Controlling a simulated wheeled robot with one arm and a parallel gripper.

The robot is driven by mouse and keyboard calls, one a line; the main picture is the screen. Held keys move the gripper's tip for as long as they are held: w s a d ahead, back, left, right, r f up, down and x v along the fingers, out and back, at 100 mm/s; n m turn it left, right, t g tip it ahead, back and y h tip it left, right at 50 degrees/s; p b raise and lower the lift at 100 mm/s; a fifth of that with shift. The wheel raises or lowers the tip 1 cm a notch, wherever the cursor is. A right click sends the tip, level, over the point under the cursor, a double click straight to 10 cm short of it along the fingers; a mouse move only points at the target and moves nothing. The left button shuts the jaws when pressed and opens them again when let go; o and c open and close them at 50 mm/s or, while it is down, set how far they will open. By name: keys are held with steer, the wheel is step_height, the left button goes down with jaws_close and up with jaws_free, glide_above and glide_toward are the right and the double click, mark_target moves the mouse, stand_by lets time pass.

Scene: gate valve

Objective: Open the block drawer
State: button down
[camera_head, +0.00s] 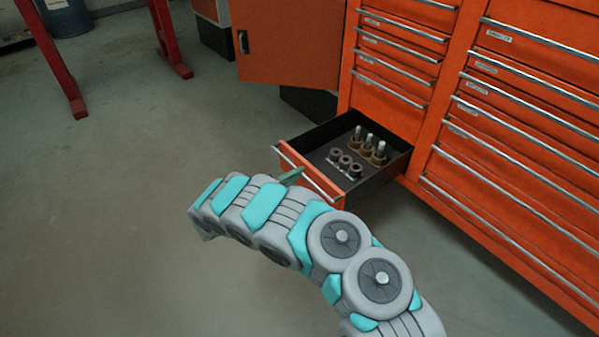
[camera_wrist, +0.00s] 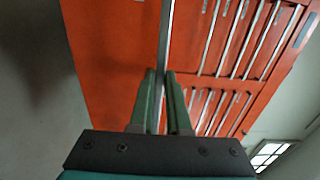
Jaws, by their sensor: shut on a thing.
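The block drawer (camera_head: 385,178) is the bottom drawer of the orange cabinet's narrow column. It stands pulled well out, with its black inside showing. Its metal handle bar (camera_head: 322,187) runs along the orange front, and the bar also shows in the wrist view (camera_wrist: 166,30). My gripper (camera_head: 292,176) is at the middle of the drawer front, partly hidden by my arm. In the wrist view its green fingers (camera_wrist: 161,95) are closed on the bar.
Several metal fittings (camera_head: 362,153) stand inside the drawer. An orange cabinet door (camera_head: 290,45) hangs open behind it. Closed drawers (camera_head: 520,120) fill the right side. A red frame (camera_head: 55,60) stands at the upper left. The floor (camera_head: 110,190) at left is clear.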

steer(key=shift+s+a, duration=0.1)
steer(key=shift+a, duration=0.1)
steer(key=c, duration=0.9)
jaws_free()
steer(key=v, duration=0.7)
steer(key=shift+s+a, duration=0.25)
steer(key=shift+a, duration=0.05)
